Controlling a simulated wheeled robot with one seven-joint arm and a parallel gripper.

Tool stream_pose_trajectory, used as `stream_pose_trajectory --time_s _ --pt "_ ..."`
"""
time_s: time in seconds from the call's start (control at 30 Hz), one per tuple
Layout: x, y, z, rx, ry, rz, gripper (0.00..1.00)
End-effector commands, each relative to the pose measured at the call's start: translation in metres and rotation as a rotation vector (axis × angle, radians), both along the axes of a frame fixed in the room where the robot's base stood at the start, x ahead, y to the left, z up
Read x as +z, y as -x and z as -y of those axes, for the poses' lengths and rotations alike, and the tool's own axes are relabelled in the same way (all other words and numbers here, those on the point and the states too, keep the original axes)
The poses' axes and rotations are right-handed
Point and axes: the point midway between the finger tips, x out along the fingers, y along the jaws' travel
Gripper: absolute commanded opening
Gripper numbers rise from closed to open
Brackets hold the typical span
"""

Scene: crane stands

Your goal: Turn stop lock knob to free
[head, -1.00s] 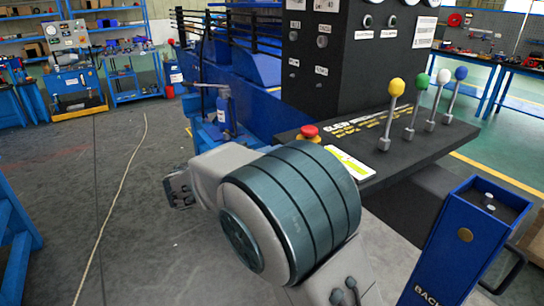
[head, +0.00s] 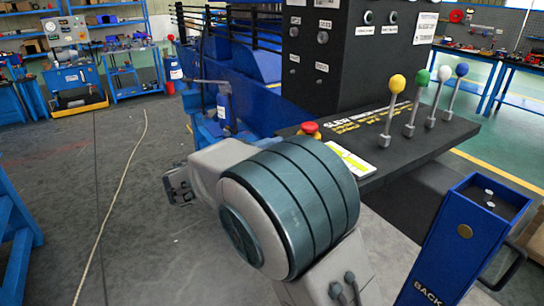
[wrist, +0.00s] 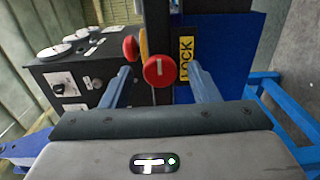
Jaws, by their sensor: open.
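A round red knob (wrist: 159,71) with a short white line on its face shows in the wrist view, the line roughly upright in the picture. In the head view, my arm hides the lock knob and the fingers.
In the head view, a black console (head: 400,137) carries several ball-topped levers and a red button (head: 309,128) at its near-left corner. A blue post (head: 462,240) stands at right. Grey floor (head: 130,200) is open at left.

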Motion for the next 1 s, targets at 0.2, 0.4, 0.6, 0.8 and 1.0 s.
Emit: stream_pose_trajectory --time_s 0.2,0.4,0.6,0.8,1.0 --pt "-0.003 0.018 -0.028 0.006 -0.001 -0.001 0.55" --pt "-0.003 0.045 -0.068 0.006 -0.001 -0.001 0.55" --pt "-0.002 0.065 -0.098 0.003 -0.001 -0.001 0.55" --pt "-0.001 0.075 -0.112 0.002 0.001 -0.001 0.55" --pt "-0.001 0.076 -0.113 0.001 0.001 -0.002 0.55"
